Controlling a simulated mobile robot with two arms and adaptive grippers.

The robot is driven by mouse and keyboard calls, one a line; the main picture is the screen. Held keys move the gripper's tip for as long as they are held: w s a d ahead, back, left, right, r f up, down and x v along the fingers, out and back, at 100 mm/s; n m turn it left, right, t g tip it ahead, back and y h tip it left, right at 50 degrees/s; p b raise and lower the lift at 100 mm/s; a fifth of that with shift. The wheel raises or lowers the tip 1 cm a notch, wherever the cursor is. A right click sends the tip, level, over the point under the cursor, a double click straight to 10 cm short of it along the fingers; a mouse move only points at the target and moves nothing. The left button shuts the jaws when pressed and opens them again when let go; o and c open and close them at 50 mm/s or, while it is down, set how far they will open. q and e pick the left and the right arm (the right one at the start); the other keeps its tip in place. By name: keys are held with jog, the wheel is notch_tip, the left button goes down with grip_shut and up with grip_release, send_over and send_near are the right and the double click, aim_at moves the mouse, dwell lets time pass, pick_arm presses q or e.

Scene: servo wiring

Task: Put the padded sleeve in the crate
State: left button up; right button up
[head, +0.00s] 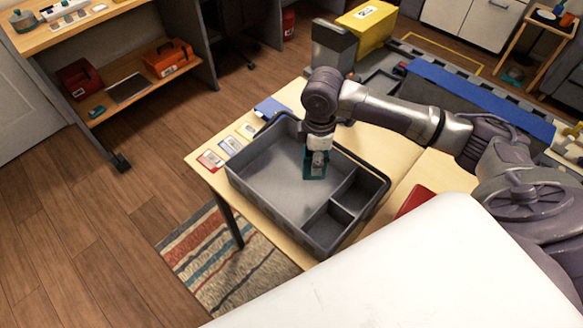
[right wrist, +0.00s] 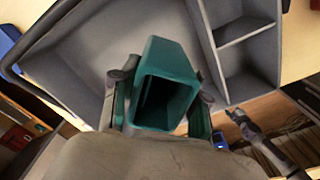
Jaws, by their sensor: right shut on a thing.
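The padded sleeve is a teal, hollow, square-mouthed piece; it shows in the head view (head: 315,174) and close up in the right wrist view (right wrist: 168,84). My right gripper (head: 318,160) points down and is shut on it. The grey crate (head: 262,205) stands on the wooden table, with one large compartment and two small ones at its right. The sleeve is over the large compartment, near the divider; I cannot tell whether it touches the floor. What looks like my left gripper (right wrist: 238,117) shows small in the right wrist view, its fingers unclear.
Several picture cards (head: 210,159) and a blue item (head: 271,107) lie beside the crate on the table (head: 207,178). A red item (head: 414,200) lies to its right. A blue-topped grey rail or bench (head: 480,95) and a yellow box (head: 367,22) stand behind.

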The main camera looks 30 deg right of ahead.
jog(key=w+a+f, duration=0.1)
jog(key=f, duration=0.1)
jog(key=w+a+f+p, duration=0.1)
jog(key=w+f, duration=0.1)
jog(key=w+a+f, duration=0.1)
jog(key=w+f, duration=0.1)
jog(key=f, duration=0.1)
jog(key=shift+w+a+f+p, duration=0.1)
jog(key=shift+w+a+p, duration=0.05)
jog(key=shift+a+p, duration=0.25)
pick_arm(q)
jog(key=shift+s+a+r, duration=0.1)
jog(key=shift+s+r, duration=0.1)
jog(key=shift+r, duration=0.3)
jog(key=shift+s+a+r, duration=0.1)
jog(key=shift+s+r, duration=0.05)
jog(key=shift+r, duration=0.35)
pick_arm(e)
jog(key=shift+f, duration=0.4)
jog(key=shift+f, duration=0.1)
jog(key=o, duration=1.2)
pick_arm(q)
jog(key=shift+s+f+b, duration=0.1)
jog(key=shift+f+b, duration=0.6)
pick_arm(e)
notch_tip(320, 180, up, 12)
jog(key=shift+r, duration=0.15)
